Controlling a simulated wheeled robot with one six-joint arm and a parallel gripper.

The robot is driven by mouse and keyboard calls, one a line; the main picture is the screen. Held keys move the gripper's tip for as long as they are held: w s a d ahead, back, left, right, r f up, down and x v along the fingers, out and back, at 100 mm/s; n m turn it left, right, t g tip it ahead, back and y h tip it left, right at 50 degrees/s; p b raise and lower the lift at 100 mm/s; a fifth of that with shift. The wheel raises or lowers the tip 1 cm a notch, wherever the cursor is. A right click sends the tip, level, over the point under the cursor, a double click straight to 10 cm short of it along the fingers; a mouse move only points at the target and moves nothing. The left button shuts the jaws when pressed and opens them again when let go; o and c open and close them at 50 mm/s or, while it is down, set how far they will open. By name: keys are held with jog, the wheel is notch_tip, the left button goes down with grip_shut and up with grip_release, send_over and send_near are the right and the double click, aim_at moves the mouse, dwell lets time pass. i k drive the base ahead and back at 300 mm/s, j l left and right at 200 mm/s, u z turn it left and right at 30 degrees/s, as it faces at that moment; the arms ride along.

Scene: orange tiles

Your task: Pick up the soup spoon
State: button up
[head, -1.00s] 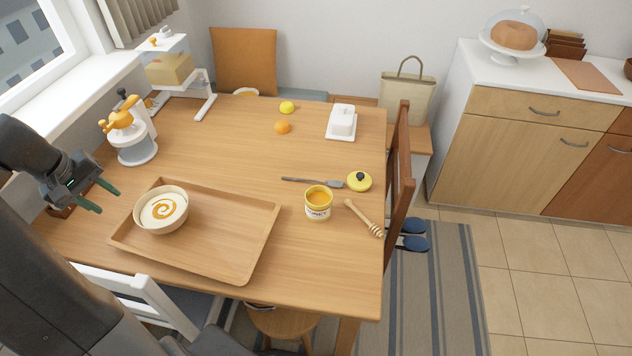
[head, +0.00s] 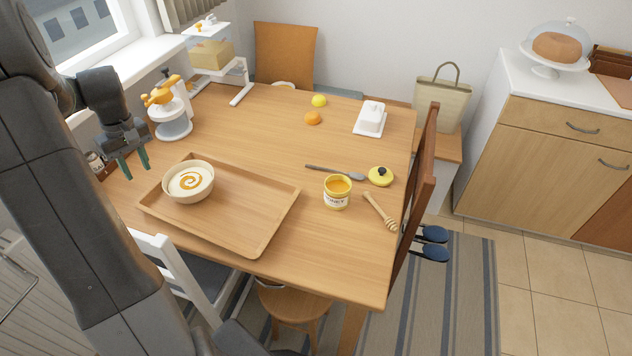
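The soup spoon (head: 337,172) is grey and lies flat on the wooden table (head: 250,130), right of the middle. Its handle points left and its bowl end points right, close to the yellow lid. My gripper (head: 134,170) hangs over the table's left side, left of the tray and far from the spoon. Its two green fingers point down and are apart, with nothing between them.
A tray (head: 250,222) with a soup bowl (head: 189,182) lies between my gripper and the spoon. A honey jar (head: 337,192), yellow lid (head: 380,176) and honey dipper (head: 381,213) surround the spoon. A juicer (head: 171,112) stands behind my gripper. Table centre is clear.

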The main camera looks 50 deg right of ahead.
aim_at(357, 176)
jog(key=k+u, duration=0.25)
jog(key=k, duration=1.3)
jog(key=k+l+u, duration=0.1)
jog(key=l, duration=0.4)
jog(key=k+l, duration=0.1)
jog(key=l, duration=0.35)
jog(key=l+u, duration=0.15)
jog(key=l, duration=0.35)
jog(key=k+l+u, duration=0.1)
jog(key=l, duration=0.35)
jog(key=i+l, duration=0.1)
jog(key=l, duration=0.3)
jog(key=i+l, duration=0.1)
jog(key=l, duration=0.3)
jog(key=i+l, duration=0.1)
jog(key=l, duration=0.3)
jog(key=u, duration=0.05)
